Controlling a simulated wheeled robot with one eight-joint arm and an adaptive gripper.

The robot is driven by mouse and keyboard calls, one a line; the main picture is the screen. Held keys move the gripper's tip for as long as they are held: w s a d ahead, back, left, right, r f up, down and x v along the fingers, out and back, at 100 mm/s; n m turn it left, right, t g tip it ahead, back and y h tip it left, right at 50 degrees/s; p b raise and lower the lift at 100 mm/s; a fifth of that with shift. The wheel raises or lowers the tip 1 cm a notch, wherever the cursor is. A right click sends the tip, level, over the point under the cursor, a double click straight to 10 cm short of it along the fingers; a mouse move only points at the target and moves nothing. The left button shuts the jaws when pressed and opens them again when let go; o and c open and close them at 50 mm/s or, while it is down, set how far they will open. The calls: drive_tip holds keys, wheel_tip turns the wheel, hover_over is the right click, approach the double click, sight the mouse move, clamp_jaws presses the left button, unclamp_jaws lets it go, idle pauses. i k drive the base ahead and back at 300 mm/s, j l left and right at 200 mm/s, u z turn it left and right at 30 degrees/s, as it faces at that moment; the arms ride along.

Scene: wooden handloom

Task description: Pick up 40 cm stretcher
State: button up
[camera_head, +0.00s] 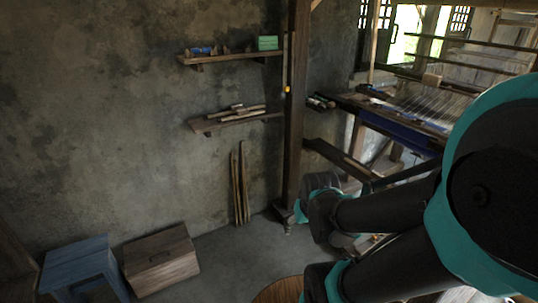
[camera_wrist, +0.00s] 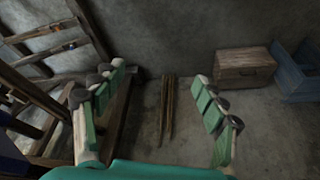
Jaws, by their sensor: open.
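I cannot tell for sure which piece is the 40 cm stretcher. Several thin wooden sticks (camera_head: 240,185) lean upright against the wall beside the dark post; they also show in the wrist view (camera_wrist: 167,108). Several short wooden pieces (camera_head: 238,112) lie on the lower wall shelf, too small to tell apart. My gripper (camera_wrist: 157,92) is open and empty in the wrist view. Its green-padded fingers stand wide apart, with the leaning sticks in view between them, farther off. In the head view my arm comes in from the right and hides part of the floor and loom.
A dark post (camera_head: 294,110) stands right of the shelves. The upper shelf (camera_head: 232,57) holds small items and a green box (camera_head: 268,43). A wooden chest (camera_head: 160,260) and blue stool (camera_head: 80,265) stand at lower left. The loom (camera_head: 390,125) fills the right.

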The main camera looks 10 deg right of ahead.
sight(234, 109)
drive_tip(key=i+j, duration=0.3)
drive_tip(key=i, duration=0.25)
drive_tip(key=i+j+z, duration=0.15)
drive_tip(key=i, duration=0.4)
drive_tip(key=i+j, duration=0.45)
drive_tip(key=i+j+z, duration=0.1)
drive_tip(key=i+j, duration=0.25)
drive_tip(key=i, duration=0.3)
